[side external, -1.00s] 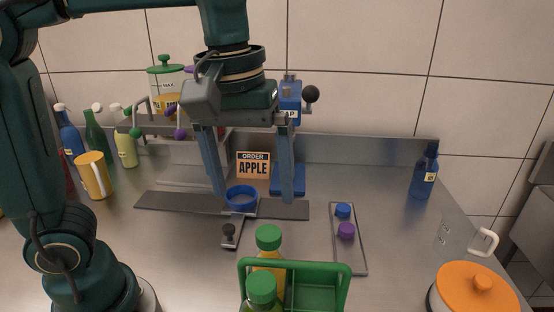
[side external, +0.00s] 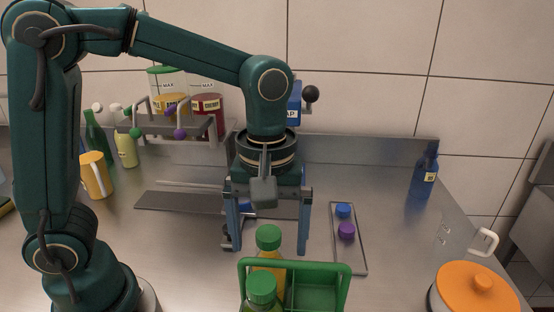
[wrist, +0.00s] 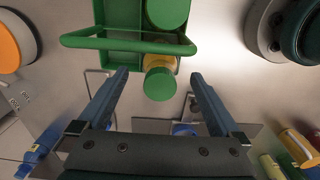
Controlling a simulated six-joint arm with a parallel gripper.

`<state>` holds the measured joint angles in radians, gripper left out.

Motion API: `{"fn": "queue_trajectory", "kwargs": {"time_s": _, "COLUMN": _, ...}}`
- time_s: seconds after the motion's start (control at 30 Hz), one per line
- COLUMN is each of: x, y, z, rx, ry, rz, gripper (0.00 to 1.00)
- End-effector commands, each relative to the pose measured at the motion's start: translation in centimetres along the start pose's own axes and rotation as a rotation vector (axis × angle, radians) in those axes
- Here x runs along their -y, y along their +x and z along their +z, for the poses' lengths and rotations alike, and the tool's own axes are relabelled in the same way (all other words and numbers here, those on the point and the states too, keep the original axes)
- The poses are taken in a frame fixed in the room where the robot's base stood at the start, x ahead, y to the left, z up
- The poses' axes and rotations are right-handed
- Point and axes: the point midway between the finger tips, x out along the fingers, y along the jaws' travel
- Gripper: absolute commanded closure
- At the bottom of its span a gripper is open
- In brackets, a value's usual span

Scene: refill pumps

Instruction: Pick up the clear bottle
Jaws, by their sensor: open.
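Two see-through bottles with green caps stand in a green carrier (side external: 319,291) at the front. The far bottle (side external: 273,267) holds yellow-orange contents, and the near bottle (side external: 261,304) has greenish contents. Which is meant by the clear bottle is not certain. My gripper (side external: 268,247) points down with fingers apart and nothing held. In the side view its fingers appear on either side of the far bottle's cap. In the wrist view the far bottle's cap (wrist: 160,84) shows between my fingertips (wrist: 158,75). Exact height and contact cannot be told.
The carrier's handle (wrist: 125,42) passes close by the bottles. A shallow tray (side external: 349,257) with a blue cap (side external: 343,211) and a purple cap (side external: 346,230) lies to the right. An orange-lidded pot (side external: 476,292) and blue bottle (side external: 424,173) stand further right.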

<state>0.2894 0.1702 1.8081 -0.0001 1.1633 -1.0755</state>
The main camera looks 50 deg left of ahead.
Motion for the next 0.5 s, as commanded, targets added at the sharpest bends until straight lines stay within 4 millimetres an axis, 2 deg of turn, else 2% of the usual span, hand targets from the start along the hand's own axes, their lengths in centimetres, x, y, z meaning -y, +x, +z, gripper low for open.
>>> {"fn": "queue_trajectory", "kwargs": {"time_s": 0.3, "x": 0.1, "y": 3.6, "z": 0.0, "rx": 0.002, "ry": 0.0, "rz": -0.004, "gripper": 0.0}}
{"fn": "queue_trajectory", "kwargs": {"time_s": 0.5, "x": 0.1, "y": 5.0, "z": 0.0, "rx": 0.001, "ry": 0.0, "rz": -0.002, "gripper": 0.0}}
